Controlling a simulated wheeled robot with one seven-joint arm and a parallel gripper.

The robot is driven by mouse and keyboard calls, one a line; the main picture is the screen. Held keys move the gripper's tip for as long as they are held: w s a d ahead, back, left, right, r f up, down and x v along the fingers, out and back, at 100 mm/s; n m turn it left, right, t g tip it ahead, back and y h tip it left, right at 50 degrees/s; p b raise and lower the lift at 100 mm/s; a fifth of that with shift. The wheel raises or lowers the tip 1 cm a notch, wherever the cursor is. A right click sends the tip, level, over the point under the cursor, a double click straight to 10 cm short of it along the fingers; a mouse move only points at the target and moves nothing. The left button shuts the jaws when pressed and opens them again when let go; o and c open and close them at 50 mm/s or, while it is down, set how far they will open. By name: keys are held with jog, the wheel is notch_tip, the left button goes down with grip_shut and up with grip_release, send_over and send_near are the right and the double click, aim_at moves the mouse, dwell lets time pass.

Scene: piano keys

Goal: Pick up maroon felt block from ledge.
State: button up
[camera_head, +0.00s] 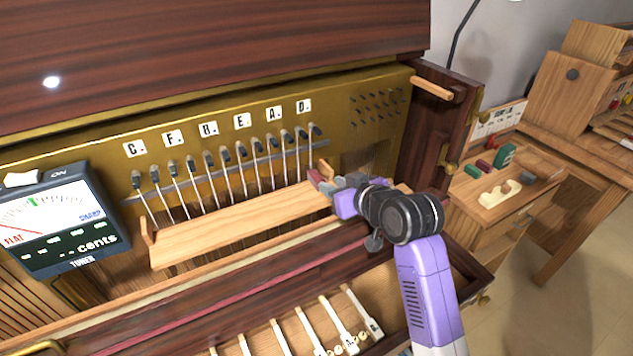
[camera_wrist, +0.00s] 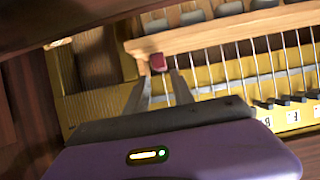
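The maroon felt block (camera_head: 314,177) is at the right end of the light wooden ledge (camera_head: 235,226), partly hidden by my gripper in the head view. In the wrist view the maroon block (camera_wrist: 157,62) is at the edge of the ledge (camera_wrist: 225,32), just at the tips of my two fingers. My gripper (camera_head: 328,186) reaches in from the right, close to the block. In the wrist view my gripper (camera_wrist: 161,78) has its fingers apart, one on each side of the block's line; contact with it cannot be made out.
Thin hammer wires and dark pins (camera_head: 240,152) stand behind the ledge. A tuner (camera_head: 60,222) is at left. White key sticks (camera_head: 315,325) lie in the open front. A side table with another maroon block (camera_head: 484,167) and a green one (camera_head: 505,155) stands at right.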

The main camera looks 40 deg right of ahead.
aim_at(318, 177)
jog(key=shift+r+p+x, duration=0.15)
jog(key=shift+p+x, duration=0.15)
jog(key=shift+x, duration=1.7)
jog(key=shift+r+p+x, duration=0.1)
jog(key=shift+p+x, duration=0.15)
jog(key=shift+x, duration=1.7)
jog(key=shift+c, duration=0.2)
grip_shut()
